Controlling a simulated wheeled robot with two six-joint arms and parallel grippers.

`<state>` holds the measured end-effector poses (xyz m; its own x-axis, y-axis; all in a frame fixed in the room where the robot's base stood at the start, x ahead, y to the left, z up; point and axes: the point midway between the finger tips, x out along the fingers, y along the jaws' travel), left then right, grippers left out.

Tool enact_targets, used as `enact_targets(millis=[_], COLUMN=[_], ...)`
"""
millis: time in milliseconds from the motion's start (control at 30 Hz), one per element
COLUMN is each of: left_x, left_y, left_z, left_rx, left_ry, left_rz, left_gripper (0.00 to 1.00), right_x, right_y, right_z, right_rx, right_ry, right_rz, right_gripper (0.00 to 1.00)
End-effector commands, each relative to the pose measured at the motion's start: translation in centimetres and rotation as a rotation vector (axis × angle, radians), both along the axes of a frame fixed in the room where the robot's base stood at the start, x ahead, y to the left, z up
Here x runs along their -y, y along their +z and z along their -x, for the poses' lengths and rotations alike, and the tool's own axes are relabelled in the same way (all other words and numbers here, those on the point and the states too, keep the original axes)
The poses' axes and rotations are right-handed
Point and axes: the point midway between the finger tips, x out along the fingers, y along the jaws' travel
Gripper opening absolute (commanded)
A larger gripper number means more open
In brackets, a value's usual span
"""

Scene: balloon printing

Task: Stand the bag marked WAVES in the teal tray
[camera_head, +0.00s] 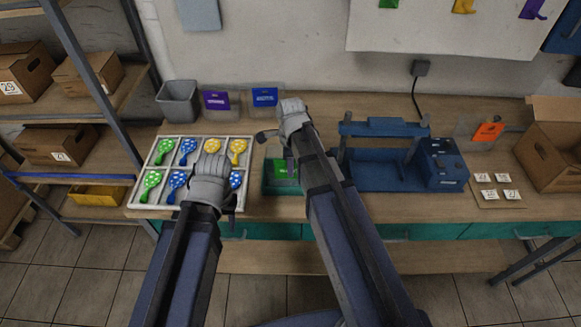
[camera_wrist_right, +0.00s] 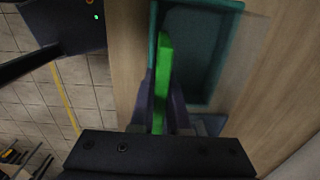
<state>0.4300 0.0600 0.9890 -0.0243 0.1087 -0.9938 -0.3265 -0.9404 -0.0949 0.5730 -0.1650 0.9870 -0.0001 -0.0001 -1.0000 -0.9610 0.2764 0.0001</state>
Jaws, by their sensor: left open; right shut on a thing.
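My right gripper (camera_head: 290,163) is shut on a bag with a green card (camera_head: 282,169). The card's white mark is too small to read as WAVES. In the right wrist view the green bag (camera_wrist_right: 162,85) is seen edge-on between the fingers (camera_wrist_right: 161,105). The teal tray (camera_head: 268,187) is under and around it in the head view, partly hidden by my right arm. The tray (camera_wrist_right: 205,50) also shows beyond the fingers in the wrist view. I cannot tell whether the bag touches its floor. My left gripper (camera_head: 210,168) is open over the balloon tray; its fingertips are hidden.
A white divided tray (camera_head: 133,202) holds several green, blue and yellow balloon-shaped items. Purple (camera_head: 216,101) and blue (camera_head: 265,97) bags stand behind, beside a grey bin (camera_head: 179,101). A blue press (camera_head: 385,172), an orange-card bag (camera_head: 488,131) and a cardboard box (camera_head: 553,150) are right.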

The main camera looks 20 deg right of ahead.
Motion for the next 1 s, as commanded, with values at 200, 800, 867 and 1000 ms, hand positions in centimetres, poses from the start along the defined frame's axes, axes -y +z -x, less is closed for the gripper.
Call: enact_targets(millis=[200,800,867,1000], left_x=[0.0,0.0,0.0,0.0], left_y=[0.0,0.1,0.3,1.3], left_z=[0.0,0.0,0.0,0.0], left_rx=[0.0,0.0,0.0,0.0], left_ry=[0.0,0.0,0.0,0.0], left_rz=[0.0,0.0,0.0,0.0], left_gripper=[0.5,0.5,0.5,0.5], right_x=[0.0,0.0,0.0,-0.1], right_y=[0.0,0.1,0.3,1.3], right_z=[0.0,0.0,0.1,0.4], right_rx=[0.0,0.0,0.0,0.0], right_ry=[0.0,0.0,0.0,0.0], right_rz=[0.0,0.0,0.0,0.0], right_gripper=[0.0,0.49,0.49,0.49])
